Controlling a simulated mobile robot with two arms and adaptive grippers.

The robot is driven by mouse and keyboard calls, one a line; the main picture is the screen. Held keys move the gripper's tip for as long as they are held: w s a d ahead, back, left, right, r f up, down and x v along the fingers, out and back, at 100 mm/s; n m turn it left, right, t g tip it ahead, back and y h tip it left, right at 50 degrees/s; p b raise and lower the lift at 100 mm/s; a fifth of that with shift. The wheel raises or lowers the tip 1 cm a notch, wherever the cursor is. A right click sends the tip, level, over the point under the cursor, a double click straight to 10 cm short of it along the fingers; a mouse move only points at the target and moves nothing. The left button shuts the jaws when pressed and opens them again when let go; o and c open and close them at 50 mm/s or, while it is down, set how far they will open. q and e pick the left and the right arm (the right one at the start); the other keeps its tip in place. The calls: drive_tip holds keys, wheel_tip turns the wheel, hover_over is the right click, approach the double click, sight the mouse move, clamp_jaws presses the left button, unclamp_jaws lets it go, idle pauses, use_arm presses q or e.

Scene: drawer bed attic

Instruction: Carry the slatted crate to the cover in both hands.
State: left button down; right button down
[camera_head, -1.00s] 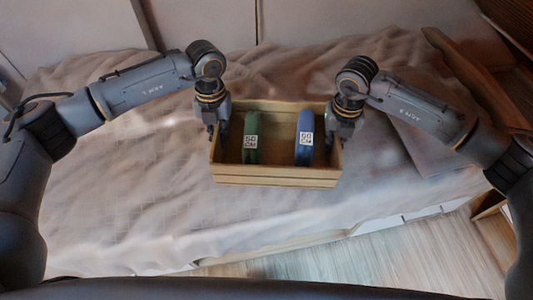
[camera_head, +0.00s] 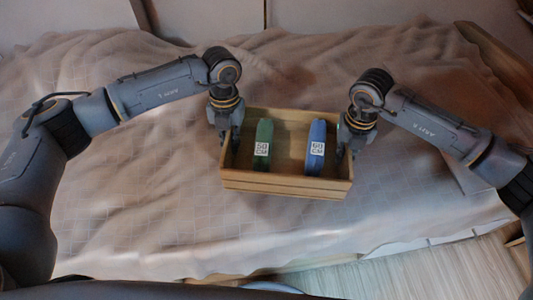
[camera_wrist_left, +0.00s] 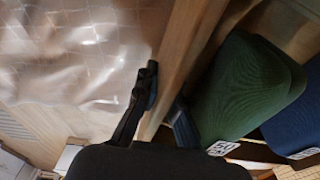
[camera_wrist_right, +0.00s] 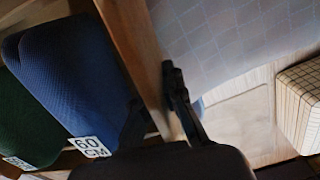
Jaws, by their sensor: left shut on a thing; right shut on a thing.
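The slatted wooden crate (camera_head: 285,186) is held between my two grippers over the bed, roughly level in the head view. A green item (camera_head: 263,140) and a blue item (camera_head: 316,150) with white tags stand inside it. My left gripper (camera_head: 229,138) is shut on the crate's left wall, and the left wrist view shows its fingers on either side of the wood (camera_wrist_left: 170,85). My right gripper (camera_head: 347,143) is shut on the right wall, seen also in the right wrist view (camera_wrist_right: 160,100). The pale, wrinkled cover (camera_head: 150,200) spreads under and around the crate. Whether the crate touches it is unclear.
A pale wall with panels (camera_head: 330,15) stands behind the bed. A wooden board (camera_head: 495,60) borders the bed at the right. Pale floor (camera_head: 440,272) shows at the front right. The cover is clear left of the crate.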

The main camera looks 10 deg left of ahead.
use_arm(q)
drive_tip(key=shift+s+a+r, duration=0.1)
drive_tip(key=shift+s+r, duration=0.05)
use_arm(e)
drive_tip(key=shift+s+r, duration=0.15)
